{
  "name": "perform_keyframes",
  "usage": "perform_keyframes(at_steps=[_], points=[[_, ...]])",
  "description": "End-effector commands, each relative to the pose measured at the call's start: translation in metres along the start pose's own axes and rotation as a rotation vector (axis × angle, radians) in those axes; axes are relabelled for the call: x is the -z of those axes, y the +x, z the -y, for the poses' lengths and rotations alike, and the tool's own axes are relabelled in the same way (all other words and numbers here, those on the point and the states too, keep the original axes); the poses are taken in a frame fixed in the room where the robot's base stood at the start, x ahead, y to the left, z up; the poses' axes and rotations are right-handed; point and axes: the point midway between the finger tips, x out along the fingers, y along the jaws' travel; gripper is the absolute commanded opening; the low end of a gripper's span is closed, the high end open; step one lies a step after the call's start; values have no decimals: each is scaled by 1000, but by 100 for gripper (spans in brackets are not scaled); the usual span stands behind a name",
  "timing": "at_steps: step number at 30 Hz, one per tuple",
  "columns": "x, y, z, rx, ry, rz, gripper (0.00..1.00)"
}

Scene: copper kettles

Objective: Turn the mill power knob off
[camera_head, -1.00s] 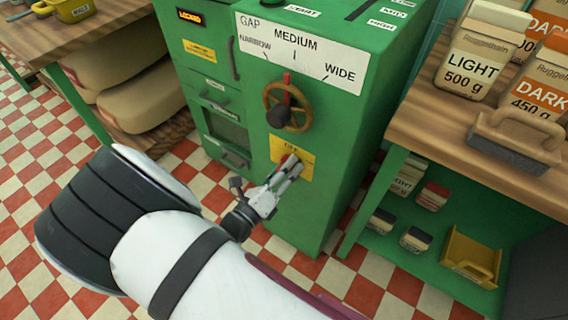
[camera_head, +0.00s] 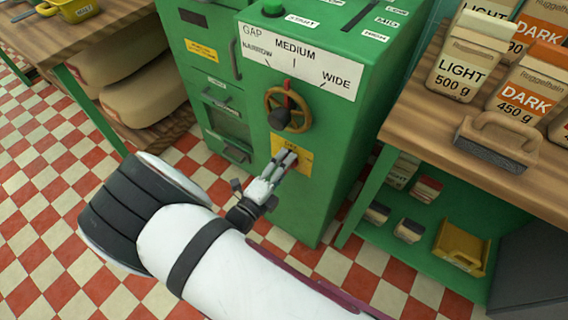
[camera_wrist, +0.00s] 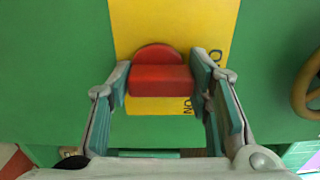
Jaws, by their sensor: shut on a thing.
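The red power knob (camera_wrist: 162,80) shows in the wrist view on a yellow plate (camera_wrist: 140,30) on the mill's green front. Its raised bar lies across the picture between my two fingers. My gripper (camera_wrist: 162,82) is shut on it, one finger at each side. An "ON" label shows just below the knob's right end; another label at the right is partly hidden by a finger. In the head view my gripper (camera_head: 289,156) reaches the yellow plate (camera_head: 305,163) below the handwheel, hiding the knob. The green mill (camera_head: 345,150) stands upright.
The brown handwheel (camera_head: 303,108) sits just above the plate and also shows at the wrist view's right edge (camera_wrist: 304,90). A wooden counter (camera_head: 420,130) with bags and a brush (camera_head: 495,148) stands to the right. Checkered floor lies open at the left.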

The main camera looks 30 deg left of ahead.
Motion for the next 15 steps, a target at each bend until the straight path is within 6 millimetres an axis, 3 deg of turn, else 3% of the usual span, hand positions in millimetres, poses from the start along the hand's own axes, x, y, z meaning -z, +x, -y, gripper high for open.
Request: perform_keyframes(at_steps=[15], points=[[-1, 1, 1, 3, -30, 1, 18]])
